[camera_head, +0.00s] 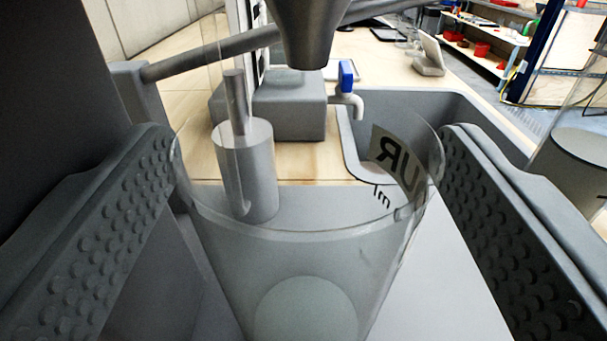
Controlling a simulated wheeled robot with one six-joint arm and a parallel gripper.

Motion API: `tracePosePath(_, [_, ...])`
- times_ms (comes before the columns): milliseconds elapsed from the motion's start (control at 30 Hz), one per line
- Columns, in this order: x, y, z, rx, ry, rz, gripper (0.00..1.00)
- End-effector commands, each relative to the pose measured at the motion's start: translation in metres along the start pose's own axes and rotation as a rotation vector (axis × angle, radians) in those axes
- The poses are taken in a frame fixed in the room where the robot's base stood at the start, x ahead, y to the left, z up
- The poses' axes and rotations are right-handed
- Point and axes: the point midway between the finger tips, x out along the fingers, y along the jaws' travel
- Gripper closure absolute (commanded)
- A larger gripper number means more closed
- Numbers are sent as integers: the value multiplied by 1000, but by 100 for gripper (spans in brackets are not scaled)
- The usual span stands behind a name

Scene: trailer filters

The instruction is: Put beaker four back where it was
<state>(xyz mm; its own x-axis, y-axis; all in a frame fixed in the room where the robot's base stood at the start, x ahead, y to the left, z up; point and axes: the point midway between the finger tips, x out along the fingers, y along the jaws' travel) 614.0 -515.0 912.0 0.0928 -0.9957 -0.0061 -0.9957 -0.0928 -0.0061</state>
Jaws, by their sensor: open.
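A clear glass beaker (300,262) stands upright between the two fingers of my gripper (309,190). The gripper is open, with one studded finger on each side of the beaker. The fingers lie close to its rim, and I cannot tell whether either touches the glass. The beaker looks empty, with a pale round base. A metal funnel (310,30) hangs above and beyond its rim.
A grey cylinder with a thin rod (246,165) stands behind the beaker on the left. A grey sink (440,105) with a blue-handled tap (346,85) lies beyond. A grey round-topped stand (585,160) is at the right edge. Shelves (485,40) stand far back right.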

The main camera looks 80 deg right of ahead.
Motion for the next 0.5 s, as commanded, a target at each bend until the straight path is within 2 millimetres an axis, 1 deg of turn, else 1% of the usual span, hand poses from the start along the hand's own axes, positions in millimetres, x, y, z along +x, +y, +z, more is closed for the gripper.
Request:
tracePosePath(100, [0, 0, -3, 1, 0, 0, 25])
tracePosePath(167, [-5, 0, -3, 1, 0, -1, 25])
tracePosePath(500, [-56, 0, -3, 0, 0, -2, 25])
